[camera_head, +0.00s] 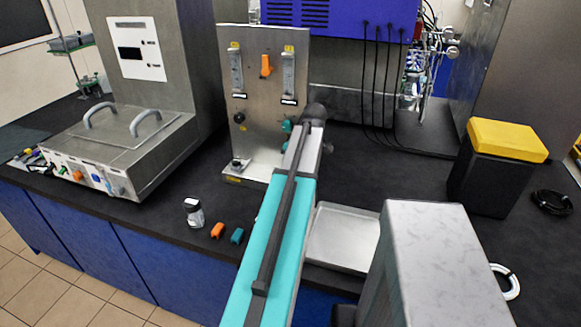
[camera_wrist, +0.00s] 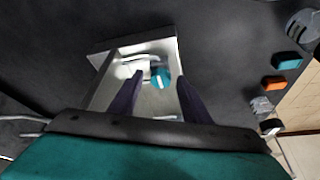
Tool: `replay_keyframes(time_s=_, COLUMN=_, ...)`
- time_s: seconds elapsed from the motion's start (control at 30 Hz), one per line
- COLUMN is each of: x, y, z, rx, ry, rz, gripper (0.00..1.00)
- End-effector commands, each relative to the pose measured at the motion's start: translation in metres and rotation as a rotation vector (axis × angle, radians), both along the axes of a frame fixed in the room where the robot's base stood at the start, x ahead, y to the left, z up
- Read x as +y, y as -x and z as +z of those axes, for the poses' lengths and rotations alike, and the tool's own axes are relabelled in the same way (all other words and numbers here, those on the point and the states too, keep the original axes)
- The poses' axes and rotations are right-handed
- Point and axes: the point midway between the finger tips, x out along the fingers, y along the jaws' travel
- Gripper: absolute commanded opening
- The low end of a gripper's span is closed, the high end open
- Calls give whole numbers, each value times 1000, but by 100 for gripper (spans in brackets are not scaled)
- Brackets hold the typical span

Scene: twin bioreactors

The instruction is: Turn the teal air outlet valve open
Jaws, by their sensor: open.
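The teal air outlet valve (camera_head: 287,126) is on the lower right of the upright metal panel (camera_head: 250,110), partly hidden by my arm. In the wrist view the valve (camera_wrist: 160,78) shows as a teal knob with a pale stripe, in front of a metal surface. My gripper (camera_wrist: 160,84) is open, with one dark finger on each side of the valve. I cannot tell whether the fingers touch it. In the head view my arm hides the fingers. An orange valve (camera_head: 265,65) sits higher on the same panel.
A vial (camera_head: 194,212), an orange block (camera_head: 217,230) and a teal block (camera_head: 237,236) stand near the bench's front edge. A metal tray (camera_head: 340,240) lies right of my arm. A yellow-topped black box (camera_head: 505,140) stands further right. Black cables hang behind.

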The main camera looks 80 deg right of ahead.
Motion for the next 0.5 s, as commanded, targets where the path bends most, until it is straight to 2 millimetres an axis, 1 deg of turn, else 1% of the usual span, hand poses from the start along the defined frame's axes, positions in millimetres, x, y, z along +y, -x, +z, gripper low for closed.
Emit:
replay_keyframes(time_s=0.27, x=3, y=7, z=17, rx=0, ry=2, rz=-2, gripper=43)
replay_keyframes(time_s=0.5, x=9, y=16, z=43, rx=0, ry=2, rz=-1, gripper=43)
